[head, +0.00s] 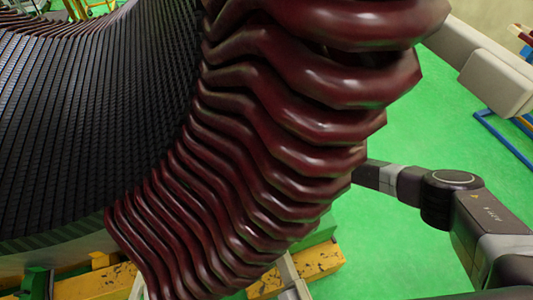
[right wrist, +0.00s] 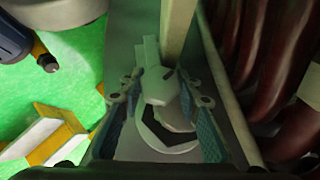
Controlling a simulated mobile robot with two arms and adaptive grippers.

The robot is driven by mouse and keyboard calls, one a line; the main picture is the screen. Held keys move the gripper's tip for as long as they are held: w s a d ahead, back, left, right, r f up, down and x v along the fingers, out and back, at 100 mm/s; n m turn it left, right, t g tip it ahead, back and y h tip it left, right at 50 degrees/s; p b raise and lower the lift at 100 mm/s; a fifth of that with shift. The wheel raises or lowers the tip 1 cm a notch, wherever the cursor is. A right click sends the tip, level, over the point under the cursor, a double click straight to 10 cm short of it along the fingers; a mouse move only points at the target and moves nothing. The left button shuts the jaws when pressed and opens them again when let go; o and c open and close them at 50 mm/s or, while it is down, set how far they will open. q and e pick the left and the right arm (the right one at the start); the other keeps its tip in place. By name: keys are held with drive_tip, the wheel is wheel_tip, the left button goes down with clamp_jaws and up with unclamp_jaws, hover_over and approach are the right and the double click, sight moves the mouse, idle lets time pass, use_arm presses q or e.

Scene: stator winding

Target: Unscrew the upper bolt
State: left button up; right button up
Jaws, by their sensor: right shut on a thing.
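In the right wrist view my right gripper (right wrist: 161,98) has its two blue-padded fingers on either side of a pale grey metal part (right wrist: 168,150) with a dark hexagonal outline, and is shut on it. I cannot tell whether this part is the upper bolt itself or a tool around it. A pale post (right wrist: 178,28) rises just beyond it. In the head view my right arm reaches in from the right behind the dark red winding coils (head: 290,130), which hide its gripper. No bolt can be made out there. My left gripper is in neither view.
The black ribbed stator core (head: 95,120) fills the left of the head view. Red coils (right wrist: 295,110) also stand close on the right in the wrist view. Yellow beams (head: 325,262) lie below. Green floor (head: 400,240) is open at the right.

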drive_tip(key=shift+f, duration=0.1)
drive_tip(key=o, duration=1.2)
drive_tip(key=v, duration=1.2)
drive_tip(key=shift+d, duration=0.1)
